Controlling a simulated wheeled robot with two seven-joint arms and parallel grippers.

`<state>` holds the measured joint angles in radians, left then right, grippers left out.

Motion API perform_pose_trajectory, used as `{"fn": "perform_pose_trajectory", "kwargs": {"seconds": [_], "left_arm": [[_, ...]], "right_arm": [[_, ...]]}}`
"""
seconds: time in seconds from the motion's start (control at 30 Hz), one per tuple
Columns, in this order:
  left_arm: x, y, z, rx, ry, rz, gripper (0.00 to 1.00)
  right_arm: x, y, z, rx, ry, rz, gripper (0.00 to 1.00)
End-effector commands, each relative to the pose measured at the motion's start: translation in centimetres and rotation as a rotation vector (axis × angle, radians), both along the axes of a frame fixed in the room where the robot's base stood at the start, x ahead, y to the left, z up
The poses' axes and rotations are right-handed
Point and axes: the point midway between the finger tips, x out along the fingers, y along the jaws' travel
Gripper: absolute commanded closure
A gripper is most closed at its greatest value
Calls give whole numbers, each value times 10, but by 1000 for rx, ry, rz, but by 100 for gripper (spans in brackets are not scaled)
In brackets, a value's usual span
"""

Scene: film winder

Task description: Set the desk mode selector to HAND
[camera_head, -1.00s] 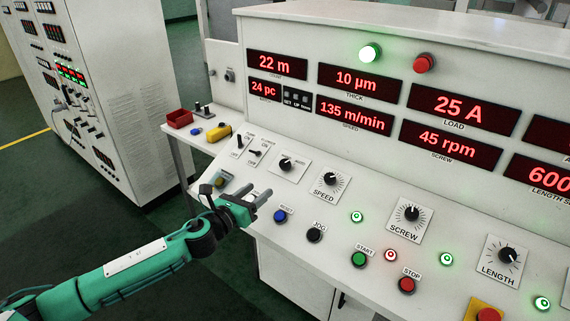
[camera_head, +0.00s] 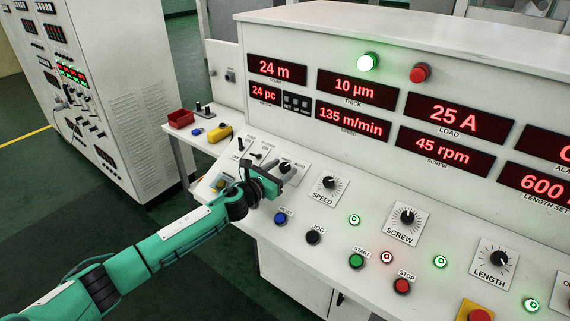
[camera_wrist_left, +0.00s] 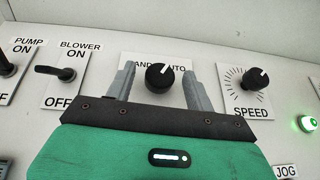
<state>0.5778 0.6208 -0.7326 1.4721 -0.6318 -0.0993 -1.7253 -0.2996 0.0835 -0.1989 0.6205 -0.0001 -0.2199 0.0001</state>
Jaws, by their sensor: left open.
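The mode selector (camera_wrist_left: 160,77) is a black knob with a white pointer line on a plate lettered HAND and AUTO. In the left wrist view its pointer leans up and to the right, toward AUTO. My left gripper (camera_wrist_left: 158,88) is open, with one grey finger on each side of the knob; I cannot tell whether they touch it. In the head view the left gripper (camera_head: 282,178) is over the selector's plate and partly hides the knob (camera_head: 285,167). My right gripper is not in view.
The SPEED knob (camera_wrist_left: 257,79) is close on the right. The BLOWER lever (camera_wrist_left: 62,71) and PUMP lever (camera_wrist_left: 5,67) are on the left. The RESET button (camera_head: 280,218) and JOG button (camera_head: 312,236) are nearer the desk's front edge.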

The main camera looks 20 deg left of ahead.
Motion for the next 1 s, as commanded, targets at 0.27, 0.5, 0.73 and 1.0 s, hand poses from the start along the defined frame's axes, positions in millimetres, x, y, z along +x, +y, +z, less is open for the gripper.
{"fn": "perform_pose_trajectory", "kwargs": {"seconds": [0.27, 0.5, 0.73, 1.0], "left_arm": [[17, -7, 1, -1, 0, 0, 46], [18, -8, 0, 0, 0, 0, 46], [18, -8, 0, 0, 0, 0, 81], [18, -8, 0, -6, 2, 10, 91]], "right_arm": [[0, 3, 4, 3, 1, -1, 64], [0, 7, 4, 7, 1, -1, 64], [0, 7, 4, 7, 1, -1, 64], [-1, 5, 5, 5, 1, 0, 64]]}}
